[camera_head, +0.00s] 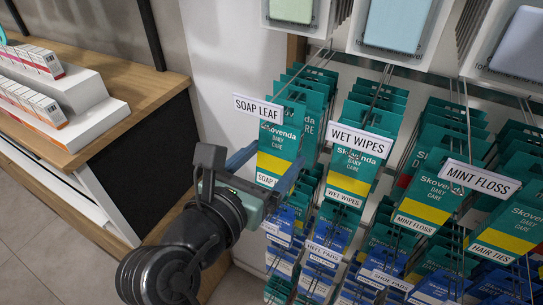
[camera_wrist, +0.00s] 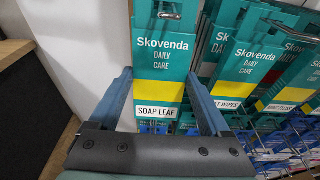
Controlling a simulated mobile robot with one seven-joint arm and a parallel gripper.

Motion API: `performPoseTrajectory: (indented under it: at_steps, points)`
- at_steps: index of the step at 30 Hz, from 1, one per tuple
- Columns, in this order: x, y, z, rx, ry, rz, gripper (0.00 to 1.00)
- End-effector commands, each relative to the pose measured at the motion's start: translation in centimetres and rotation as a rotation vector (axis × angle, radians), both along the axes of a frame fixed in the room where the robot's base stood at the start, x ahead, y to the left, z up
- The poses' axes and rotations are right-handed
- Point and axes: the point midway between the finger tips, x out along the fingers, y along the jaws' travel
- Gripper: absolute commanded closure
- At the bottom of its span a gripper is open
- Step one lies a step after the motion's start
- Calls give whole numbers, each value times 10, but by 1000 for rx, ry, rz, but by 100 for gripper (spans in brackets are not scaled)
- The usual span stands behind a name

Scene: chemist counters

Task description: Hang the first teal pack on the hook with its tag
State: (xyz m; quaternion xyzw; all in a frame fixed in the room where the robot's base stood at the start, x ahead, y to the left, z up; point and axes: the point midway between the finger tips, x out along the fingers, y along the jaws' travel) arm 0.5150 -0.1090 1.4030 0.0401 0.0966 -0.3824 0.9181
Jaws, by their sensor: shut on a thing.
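A teal Soap Leaf pack (camera_head: 279,137) with a yellow band hangs or is held upright at the front, just below the white SOAP LEAF tag (camera_head: 258,108). My gripper (camera_head: 279,158) has its blue fingers on either side of this pack's lower part. In the wrist view the pack (camera_wrist: 165,50) fills the space between the fingers of my gripper (camera_wrist: 160,75), and its printed face is turned to the camera. The gripper is shut on it. Whether the hook passes through the pack's top cannot be seen clearly. More teal packs (camera_head: 308,95) hang behind it.
Teal packs tagged WET WIPES (camera_head: 359,138) and MINT FLOSS (camera_head: 480,179) hang close on the right. Blue packs (camera_head: 325,238) hang below. Pale packs (camera_head: 395,22) hang above. A wooden counter (camera_head: 110,85) with white boxes stands left, with free floor before it.

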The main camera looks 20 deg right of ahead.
Motion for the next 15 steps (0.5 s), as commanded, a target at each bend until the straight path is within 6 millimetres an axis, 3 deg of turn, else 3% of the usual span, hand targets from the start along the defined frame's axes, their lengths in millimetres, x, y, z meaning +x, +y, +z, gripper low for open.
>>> performPoseTrajectory:
  at_steps: [2, 3, 6, 15]
  points:
    - [0, 0, 0, 0, 0, 0, 73]
    - [0, 0, 0, 0, 0, 0, 17]
    - [0, 0, 0, 0, 0, 0, 0]
    - [-2, 3, 0, 0, 0, 2, 0]
